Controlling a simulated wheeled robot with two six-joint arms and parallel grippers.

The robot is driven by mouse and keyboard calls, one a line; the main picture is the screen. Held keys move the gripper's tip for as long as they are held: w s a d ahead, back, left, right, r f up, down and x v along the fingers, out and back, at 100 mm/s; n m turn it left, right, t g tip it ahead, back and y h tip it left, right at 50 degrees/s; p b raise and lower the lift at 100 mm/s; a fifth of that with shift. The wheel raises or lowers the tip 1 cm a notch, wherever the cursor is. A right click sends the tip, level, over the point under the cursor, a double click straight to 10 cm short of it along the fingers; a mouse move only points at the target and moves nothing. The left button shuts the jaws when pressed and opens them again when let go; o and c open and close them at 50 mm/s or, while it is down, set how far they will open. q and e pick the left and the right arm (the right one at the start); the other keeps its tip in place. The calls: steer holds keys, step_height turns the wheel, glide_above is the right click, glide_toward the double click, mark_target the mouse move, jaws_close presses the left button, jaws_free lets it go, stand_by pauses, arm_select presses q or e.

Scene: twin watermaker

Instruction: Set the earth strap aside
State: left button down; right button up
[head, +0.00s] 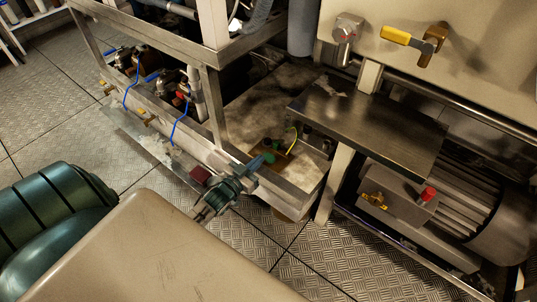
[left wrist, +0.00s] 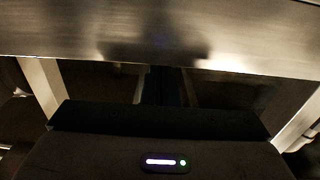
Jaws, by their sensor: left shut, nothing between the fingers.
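A thin yellow-green strand (head: 292,139), which looks like the earth strap, curves up beside the brown tray at the frame's inner corner. Its ends are too small to make out. My left gripper (head: 256,164) reaches over the frame's near steel rail, with its tip close to the tray and left of the strand. It is shut and empty. In the left wrist view its dark fingers (left wrist: 170,86) lie in shadow under a bright steel surface, and no strap can be made out there. My right gripper is not in view.
A brown tray (head: 280,152) holds small green parts. A steel shelf plate (head: 375,125) juts out to the right above a motor (head: 470,215). Blue-handled valves (head: 152,77) and blue hoses are at the left. The patterned floor (head: 320,258) in front is open.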

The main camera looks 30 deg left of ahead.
mark_target(268, 154)
arm_select(q)
steer(key=w, duration=0.2)
steer(key=w+b, duration=0.1)
steer(key=w, duration=0.2)
steer(key=shift+w+d, duration=0.2)
steer(key=shift+w, duration=0.25)
steer(key=shift+w+a+r+p, duration=0.2)
steer(key=shift+w+p, duration=0.15)
steer(key=shift+p, duration=0.3)
steer(key=shift+f, duration=0.15)
steer(key=shift+f, duration=0.1)
